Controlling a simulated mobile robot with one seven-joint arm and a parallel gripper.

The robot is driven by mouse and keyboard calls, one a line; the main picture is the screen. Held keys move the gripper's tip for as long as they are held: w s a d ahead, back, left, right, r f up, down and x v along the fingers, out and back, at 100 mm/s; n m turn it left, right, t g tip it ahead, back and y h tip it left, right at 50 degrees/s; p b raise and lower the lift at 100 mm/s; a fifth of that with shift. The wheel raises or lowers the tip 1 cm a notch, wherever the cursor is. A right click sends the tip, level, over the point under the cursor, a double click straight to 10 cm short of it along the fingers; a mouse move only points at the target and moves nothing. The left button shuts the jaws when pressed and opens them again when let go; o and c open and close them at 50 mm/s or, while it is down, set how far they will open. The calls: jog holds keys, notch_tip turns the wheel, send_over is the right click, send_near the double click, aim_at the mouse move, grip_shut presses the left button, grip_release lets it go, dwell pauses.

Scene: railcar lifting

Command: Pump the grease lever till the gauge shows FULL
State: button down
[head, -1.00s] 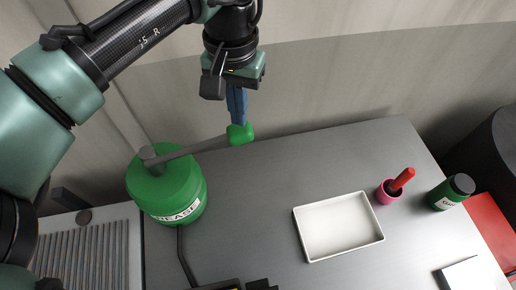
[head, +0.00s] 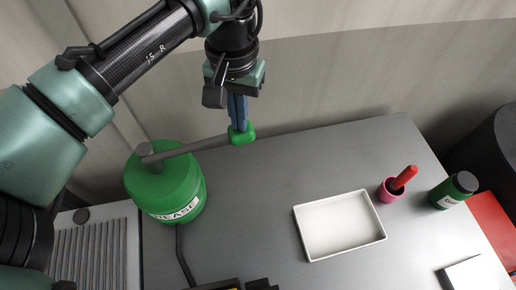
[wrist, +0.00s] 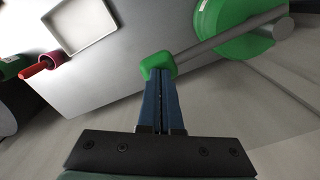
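The green grease pump (head: 165,188), labelled with "GREASE" partly readable, stands at the table's left end. Its grey lever (head: 195,147) runs right from the pump top to a green grip (head: 242,136). My gripper (head: 238,126) has its blue fingers close together, pointing down, with the tips at the green grip. In the wrist view the finger tips (wrist: 161,80) meet the near side of the green grip (wrist: 157,65), which is wider than the closed fingers. No gauge reading shows; a dark object with a yellow patch (head: 237,286) is cut off at the bottom edge.
A white tray (head: 302,236) lies on the grey table (head: 255,200). To its right are a pink cup (head: 388,192) with a red-handled tool, a green bottle (head: 452,190) and a red item (head: 492,222). A dark hose (head: 183,258) runs from the pump.

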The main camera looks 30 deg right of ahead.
jog(key=shift+f+b, duration=1.65)
jog(key=shift+f, duration=2.05)
notch_tip(320, 180, up, 10)
jog(key=p, duration=0.9)
jog(key=shift+r+p, duration=0.1)
jog(key=shift+p, duration=0.25)
jog(key=shift+f+b, duration=2.65)
jog(key=shift+f, duration=2.45)
notch_tip(320, 180, up, 10)
jog(key=p, duration=0.9)
jog(key=shift+r+p, duration=0.1)
jog(key=shift+p, duration=0.2)
